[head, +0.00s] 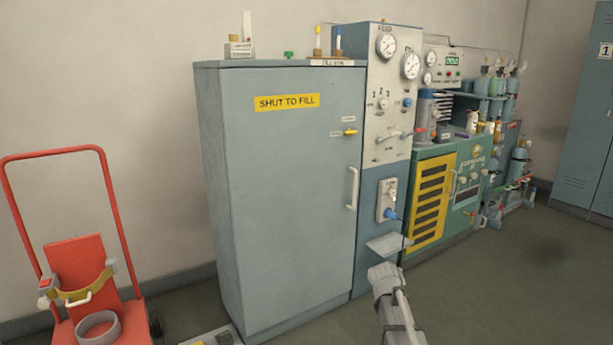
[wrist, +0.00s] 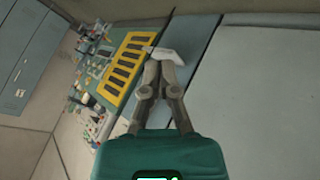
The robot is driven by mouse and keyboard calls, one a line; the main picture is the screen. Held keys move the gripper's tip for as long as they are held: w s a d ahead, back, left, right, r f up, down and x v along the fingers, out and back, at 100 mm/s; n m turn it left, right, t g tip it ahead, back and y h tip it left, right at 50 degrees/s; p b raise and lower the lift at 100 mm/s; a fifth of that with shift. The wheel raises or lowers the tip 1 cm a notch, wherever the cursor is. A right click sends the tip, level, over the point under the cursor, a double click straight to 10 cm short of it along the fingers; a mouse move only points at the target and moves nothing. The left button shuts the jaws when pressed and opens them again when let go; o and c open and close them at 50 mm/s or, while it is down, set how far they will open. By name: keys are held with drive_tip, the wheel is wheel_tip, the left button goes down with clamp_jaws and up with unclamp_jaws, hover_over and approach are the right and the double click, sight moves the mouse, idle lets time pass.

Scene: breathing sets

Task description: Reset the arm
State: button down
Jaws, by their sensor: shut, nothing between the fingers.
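My gripper (wrist: 158,65) shows in the wrist view with its two grey fingers drawn together at the tips. Nothing is held between them. The fingertips appear in front of the small pale shelf (wrist: 172,58) on the blue-grey panel; I cannot tell how far apart they are. In the head view, part of my grey arm rises from the bottom edge, below the same shelf (head: 389,245). The fingertips cannot be made out clearly there.
A tall grey cabinet (head: 275,200), labelled "SHUT TO FILL", stands shut at the centre. The gauge panel (head: 385,150) and green bench with yellow grille (head: 432,200) stand to its right. A red trolley (head: 80,255) is at left. Floor (head: 540,270) is open at right.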

drive_tip(key=s+a+f+g+y, duration=0.15)
drive_tip(key=s+a, duration=0.25)
drive_tip(key=s, duration=0.4)
drive_tip(key=s+a+f+m+g+y+p, duration=0.1)
drive_tip(key=s+a+g+y, duration=0.2)
drive_tip(key=s, duration=0.6)
drive_tip(key=s+a+f+g+y, duration=0.1)
drive_tip(key=s+a+f+g, duration=0.2)
drive_tip(key=s, duration=0.5)
wheel_tip(320, 180, up, 39)
drive_tip(key=a+p, duration=0.1)
drive_tip(key=p, duration=3.7)
drive_tip(key=shift+w+r, duration=0.15)
drive_tip(key=shift+w, duration=0.1)
drive_tip(key=shift+w+t, duration=0.15)
drive_tip(key=shift+t, duration=0.1)
